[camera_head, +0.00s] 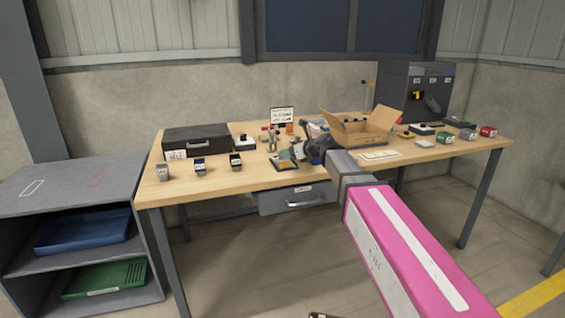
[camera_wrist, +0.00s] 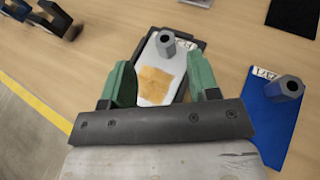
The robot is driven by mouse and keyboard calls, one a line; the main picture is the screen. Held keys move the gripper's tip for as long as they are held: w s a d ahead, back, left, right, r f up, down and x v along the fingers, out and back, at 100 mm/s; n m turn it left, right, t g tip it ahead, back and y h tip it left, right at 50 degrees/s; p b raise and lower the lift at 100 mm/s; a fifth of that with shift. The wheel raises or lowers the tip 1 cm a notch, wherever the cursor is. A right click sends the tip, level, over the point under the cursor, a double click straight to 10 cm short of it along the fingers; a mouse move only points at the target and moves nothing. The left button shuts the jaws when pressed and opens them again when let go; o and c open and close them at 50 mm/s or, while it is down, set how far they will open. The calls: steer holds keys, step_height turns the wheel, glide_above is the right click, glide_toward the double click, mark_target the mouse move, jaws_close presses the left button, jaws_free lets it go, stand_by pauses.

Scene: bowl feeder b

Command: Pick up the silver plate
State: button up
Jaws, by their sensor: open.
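A silver-white plate (camera_wrist: 150,88) with a tan square patch lies on a dark base in the wrist view. A grey hexagonal knob (camera_wrist: 166,44) stands at its far end, beside a small label. My gripper (camera_wrist: 160,70) is open, with one green finger on each side of the plate. No grip shows, and I cannot tell whether the fingers touch it. In the head view my gripper (camera_head: 301,150) is over the front middle of the table, and the plate is hard to make out there.
A blue plate (camera_wrist: 268,118) with a blue hexagonal knob (camera_wrist: 289,88) lies close on the right. In the head view, the wooden table (camera_head: 235,181) also carries a black case (camera_head: 196,141), an open cardboard box (camera_head: 358,133), a dark machine (camera_head: 414,90) and several small blocks.

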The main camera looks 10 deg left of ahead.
mark_target(284, 160)
steer(key=x, duration=0.5)
steer(key=shift+w+d+f, duration=0.1)
steer(key=shift+w+f, duration=0.05)
steer(key=shift+w, duration=0.25)
jaws_close()
